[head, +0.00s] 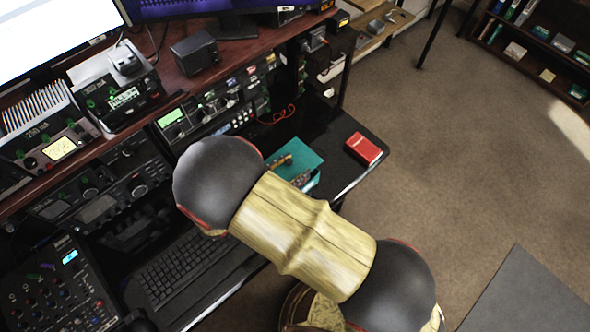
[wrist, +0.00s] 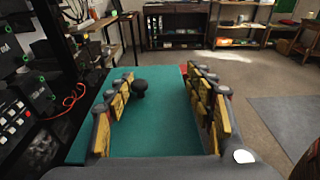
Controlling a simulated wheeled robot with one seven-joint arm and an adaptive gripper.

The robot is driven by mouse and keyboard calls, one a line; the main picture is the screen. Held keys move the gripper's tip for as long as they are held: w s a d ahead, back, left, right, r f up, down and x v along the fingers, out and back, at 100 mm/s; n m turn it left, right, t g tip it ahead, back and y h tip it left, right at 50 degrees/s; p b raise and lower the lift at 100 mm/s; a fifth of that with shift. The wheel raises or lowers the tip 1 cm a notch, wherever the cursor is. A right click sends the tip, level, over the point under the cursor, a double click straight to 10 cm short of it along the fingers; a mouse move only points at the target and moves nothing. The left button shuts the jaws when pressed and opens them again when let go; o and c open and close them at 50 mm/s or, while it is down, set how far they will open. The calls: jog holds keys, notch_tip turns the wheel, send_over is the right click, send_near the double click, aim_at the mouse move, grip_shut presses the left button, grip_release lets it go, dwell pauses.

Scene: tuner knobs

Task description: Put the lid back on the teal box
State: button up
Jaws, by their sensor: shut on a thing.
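The teal lid (wrist: 162,122) with a round black knob (wrist: 139,89) fills the middle of the wrist view. My gripper (wrist: 160,74) has its yellow fingers set wide apart, one on each side of the knob, shut on the lid. The knob is close to the left finger. In the head view the teal top (head: 297,157) shows beyond my arm, on the black desk, with a finger of my gripper (head: 283,160) over it. My arm hides much of it. I cannot tell how the lid sits against the box body beneath.
A red box (head: 364,149) lies on the black desk near its right edge, close to the teal top. Radio units (head: 205,115) and a red cable (head: 280,115) stand behind to the left. A keyboard (head: 185,268) lies at the front left. Open floor is on the right.

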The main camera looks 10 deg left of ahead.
dwell(0.3)
jog(key=shift+f+b, duration=1.45)
jog(key=shift+f, duration=1.65)
jog(key=shift+f, duration=0.3)
jog(key=o, duration=1.2)
jog(key=shift+o, duration=0.2)
jog(key=v, duration=1.2)
